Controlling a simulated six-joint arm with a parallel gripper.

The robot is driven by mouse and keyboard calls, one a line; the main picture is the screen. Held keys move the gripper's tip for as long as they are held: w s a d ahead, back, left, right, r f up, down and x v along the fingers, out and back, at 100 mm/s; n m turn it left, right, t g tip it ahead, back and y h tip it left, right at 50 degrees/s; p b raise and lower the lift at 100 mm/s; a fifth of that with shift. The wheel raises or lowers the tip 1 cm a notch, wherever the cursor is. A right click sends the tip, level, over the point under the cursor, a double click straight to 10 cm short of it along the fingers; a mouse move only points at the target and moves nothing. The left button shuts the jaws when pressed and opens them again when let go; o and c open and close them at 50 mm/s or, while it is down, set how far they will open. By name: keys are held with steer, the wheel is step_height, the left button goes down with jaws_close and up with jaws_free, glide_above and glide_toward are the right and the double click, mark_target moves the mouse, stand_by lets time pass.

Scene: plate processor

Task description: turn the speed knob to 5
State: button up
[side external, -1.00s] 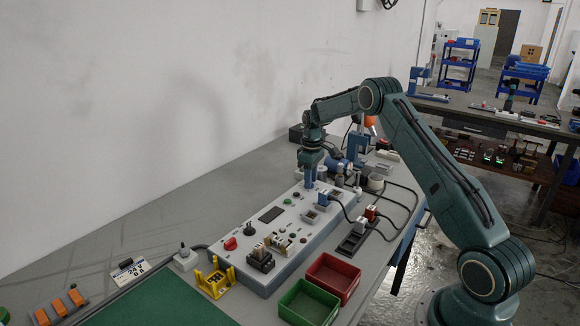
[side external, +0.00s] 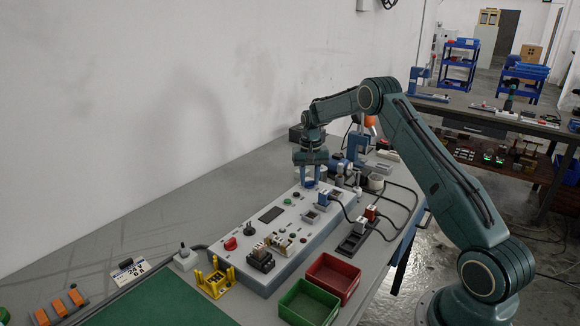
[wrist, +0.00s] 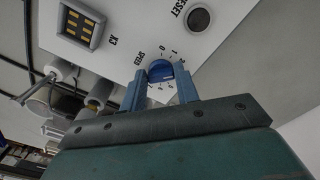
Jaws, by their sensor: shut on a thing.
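The blue speed knob (wrist: 160,70) sits on the light panel in the wrist view, with "SPEED" and small dial figures printed around it. My gripper (wrist: 162,84) has one blue finger on each side of the knob and is shut on it. In the side view my gripper (side external: 310,179) points straight down at the far end of the panel (side external: 262,228), and the knob is mostly hidden between its fingers. I cannot read which figure the knob points to, and the fingers cover part of the dial.
A round dark button marked RESET (wrist: 198,19) and a socket marked X3 (wrist: 82,26) are near the knob. A red knob (side external: 230,243) is at the panel's near end. Red (side external: 331,278) and green (side external: 308,303) bins stand in front. Cables (side external: 385,222) run at right.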

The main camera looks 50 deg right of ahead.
steer(key=m, duration=0.7)
steer(key=shift+w, duration=0.2)
steer(key=m, duration=0.4)
steer(key=shift+w, duration=0.1)
steer(key=shift+m, duration=1.9)
steer(key=shift+r, duration=0.1)
steer(key=o, duration=1)
